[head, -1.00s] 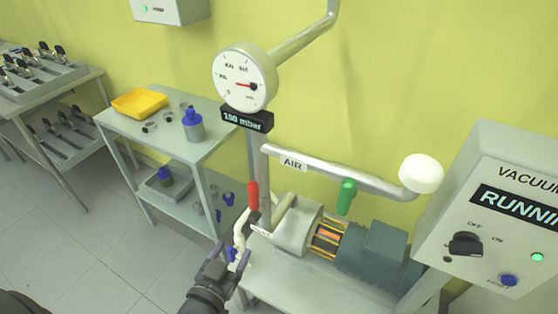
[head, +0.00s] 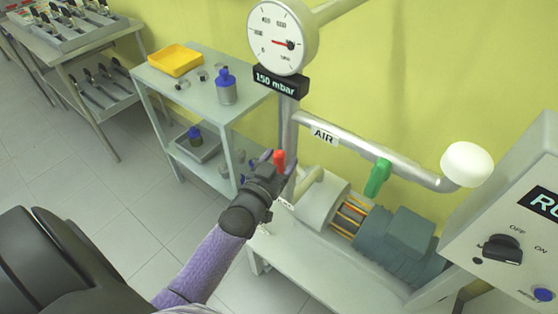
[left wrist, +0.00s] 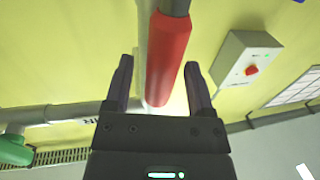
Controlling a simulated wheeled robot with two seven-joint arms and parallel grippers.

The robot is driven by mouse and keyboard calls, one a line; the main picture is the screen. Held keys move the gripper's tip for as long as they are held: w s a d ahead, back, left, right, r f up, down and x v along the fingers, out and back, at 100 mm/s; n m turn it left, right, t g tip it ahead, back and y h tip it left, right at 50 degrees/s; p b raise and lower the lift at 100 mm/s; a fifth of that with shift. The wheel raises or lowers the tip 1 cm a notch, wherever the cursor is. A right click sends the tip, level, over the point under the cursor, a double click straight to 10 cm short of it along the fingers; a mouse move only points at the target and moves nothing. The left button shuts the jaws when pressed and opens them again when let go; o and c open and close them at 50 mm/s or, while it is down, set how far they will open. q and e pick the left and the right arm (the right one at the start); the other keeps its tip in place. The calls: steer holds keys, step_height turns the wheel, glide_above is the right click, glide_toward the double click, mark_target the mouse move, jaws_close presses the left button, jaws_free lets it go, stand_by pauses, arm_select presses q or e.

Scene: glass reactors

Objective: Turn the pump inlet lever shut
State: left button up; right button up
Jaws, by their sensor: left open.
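The red lever handle (head: 279,158) is on the vertical pipe below the gauge, above the pump (head: 322,200). It points up in the head view. My left gripper (head: 266,170) is at the red handle and covers its lower part. In the left wrist view the red handle (left wrist: 168,58) lies between the two spread fingers of my left gripper (left wrist: 158,66), with gaps visible at its sides. The left gripper is open. My right gripper is not in view.
A green lever (head: 378,178) hangs from the AIR pipe (head: 345,148). The gauge (head: 283,37) and its 150 mbar display (head: 280,81) are above. A control box (head: 515,225) stands at right. A shelf cart (head: 180,98) with a yellow tray (head: 175,60) is behind left.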

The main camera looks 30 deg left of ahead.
arm_select(q)
jaws_close()
stand_by(1.3)
